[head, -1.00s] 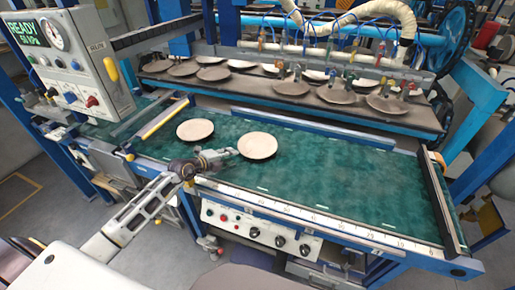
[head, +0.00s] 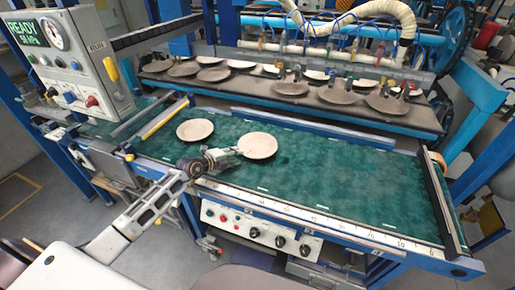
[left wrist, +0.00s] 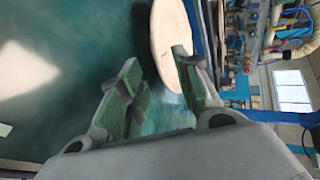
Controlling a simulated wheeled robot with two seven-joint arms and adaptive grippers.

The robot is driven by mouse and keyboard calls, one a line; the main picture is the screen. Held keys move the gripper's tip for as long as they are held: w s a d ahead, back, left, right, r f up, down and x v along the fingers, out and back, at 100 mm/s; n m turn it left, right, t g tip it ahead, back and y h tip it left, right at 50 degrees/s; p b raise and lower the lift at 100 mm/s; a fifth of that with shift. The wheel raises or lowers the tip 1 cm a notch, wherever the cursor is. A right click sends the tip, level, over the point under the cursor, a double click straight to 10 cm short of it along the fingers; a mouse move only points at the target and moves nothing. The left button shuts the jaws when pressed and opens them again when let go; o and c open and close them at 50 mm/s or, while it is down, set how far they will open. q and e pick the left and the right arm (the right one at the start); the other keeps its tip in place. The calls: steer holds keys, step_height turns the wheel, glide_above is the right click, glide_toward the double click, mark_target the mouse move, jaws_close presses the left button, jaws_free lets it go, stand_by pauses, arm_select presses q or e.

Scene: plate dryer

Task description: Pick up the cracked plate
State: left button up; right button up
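Two pale round plates lie on the green belt: a left plate (head: 195,129) and a right plate (head: 259,145). I see no clear crack on either, so I cannot tell which one is cracked. My left gripper (head: 236,152) is at the near left rim of the right plate. In the left wrist view the fingers of my left gripper (left wrist: 156,72) are spread apart. The rim of the right plate (left wrist: 172,38) reaches toward the gap, close by the right finger; I cannot tell whether they touch. My right gripper is not in view.
The green belt (head: 340,190) is clear to the right of the plates. A dark rack (head: 300,97) with several plates stands behind it. A control box (head: 80,60) stands at the left. A yellow-topped bar (head: 165,118) crosses the belt left of the plates.

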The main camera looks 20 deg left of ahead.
arm_select(q)
steer(key=shift+x, duration=1.3)
steer(key=shift+w+d+f, duration=0.4)
steer(key=shift+w+f, duration=0.05)
steer(key=shift+w, duration=0.1)
steer(key=shift+w+f, duration=0.1)
steer(key=shift+w, duration=0.05)
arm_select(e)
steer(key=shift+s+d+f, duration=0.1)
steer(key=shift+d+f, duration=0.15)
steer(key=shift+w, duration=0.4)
arm_select(q)
jaws_close()
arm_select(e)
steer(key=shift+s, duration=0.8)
